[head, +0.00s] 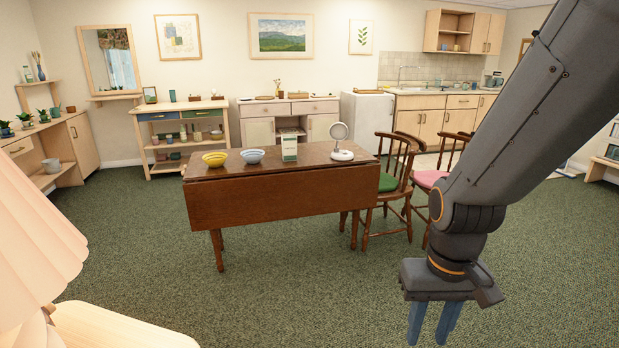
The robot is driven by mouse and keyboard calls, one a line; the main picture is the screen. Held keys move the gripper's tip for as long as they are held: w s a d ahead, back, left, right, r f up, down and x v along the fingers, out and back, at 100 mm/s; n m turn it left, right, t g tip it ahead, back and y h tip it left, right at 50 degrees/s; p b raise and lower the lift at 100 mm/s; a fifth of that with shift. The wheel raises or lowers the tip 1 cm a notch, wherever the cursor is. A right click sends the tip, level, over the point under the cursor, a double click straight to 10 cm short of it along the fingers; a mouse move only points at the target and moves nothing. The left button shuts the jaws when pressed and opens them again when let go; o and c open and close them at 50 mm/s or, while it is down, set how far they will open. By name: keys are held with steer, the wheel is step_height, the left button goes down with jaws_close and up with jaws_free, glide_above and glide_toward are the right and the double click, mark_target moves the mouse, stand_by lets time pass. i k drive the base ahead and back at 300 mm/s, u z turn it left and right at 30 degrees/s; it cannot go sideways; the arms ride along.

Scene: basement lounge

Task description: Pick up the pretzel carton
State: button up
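A small upright carton (289,148), pale with a green lower part, stands on the brown wooden drop-leaf table (240,206) near its back edge. Its print is too small to read, so I cannot confirm that it is the pretzel carton. My gripper (428,338) hangs at the lower right, pointing down, in front of the table and well apart from the carton. Its two blue-grey fingers are spread with a gap between them, and nothing shows in the gap.
A yellow bowl (214,159) and a blue-white bowl (252,156) stand left of the carton. A round white mirror (340,139) stands right. Chairs (398,178) flank the table's right end. A pleated lamp (35,240) is at near left. Green carpet (290,285) before the table is clear.

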mark_target(289, 142)
steer(key=u, duration=0.2)
steer(key=i, duration=1.8)
steer(key=u, duration=0.25)
steer(key=i, duration=1.5)
steer(key=u, duration=0.1)
